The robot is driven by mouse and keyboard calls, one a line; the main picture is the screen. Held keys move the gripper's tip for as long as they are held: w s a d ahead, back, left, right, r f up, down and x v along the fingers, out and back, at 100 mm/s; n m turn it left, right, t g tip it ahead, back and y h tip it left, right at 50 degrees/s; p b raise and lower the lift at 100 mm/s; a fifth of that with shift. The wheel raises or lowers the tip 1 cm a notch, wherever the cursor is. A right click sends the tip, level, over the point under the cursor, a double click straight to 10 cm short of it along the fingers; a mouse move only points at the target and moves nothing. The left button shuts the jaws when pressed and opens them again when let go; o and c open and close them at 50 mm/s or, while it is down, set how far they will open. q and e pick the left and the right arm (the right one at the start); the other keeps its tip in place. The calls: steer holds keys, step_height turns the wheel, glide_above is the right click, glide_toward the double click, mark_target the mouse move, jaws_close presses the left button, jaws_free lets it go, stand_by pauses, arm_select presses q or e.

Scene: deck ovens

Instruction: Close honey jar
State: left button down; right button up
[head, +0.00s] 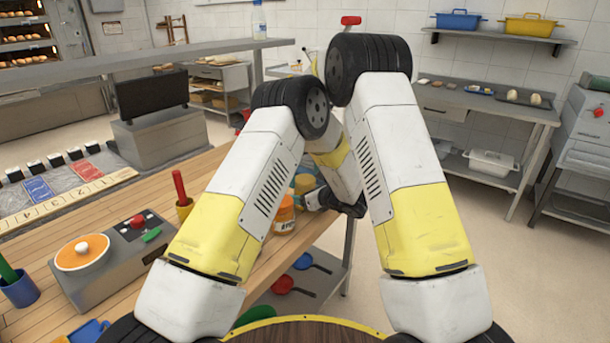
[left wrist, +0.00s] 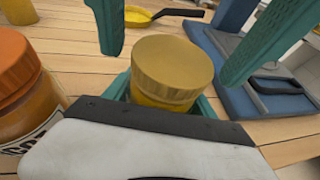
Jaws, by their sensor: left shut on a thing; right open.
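The honey jar, with a gold lid (left wrist: 172,70) on top, stands in the middle of the left wrist view. I cannot tell how tight the lid is. My left gripper (left wrist: 165,102) is shut on the jar below the lid; its teal fingers show at the jar's sides, and its white and black body hides the lower jar. My right gripper (left wrist: 175,58) is open, its teal fingers pointing down on either side of the lid, apart from it.
An orange-lidded jar (left wrist: 27,85) stands close left of the honey jar and also shows in the head view (head: 285,214). A blue piece (left wrist: 255,75) and a yellow pan (left wrist: 140,15) lie beyond. A grey control box (head: 115,255) stands on the wooden table (head: 200,165).

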steer(key=shift+r, duration=2.25)
step_height(320, 180, up, 4)
steer(key=n, duration=0.3)
steer(key=shift+f, duration=0.25)
steer(key=shift+c, duration=0.3)
steer(key=shift+f, duration=4.05)
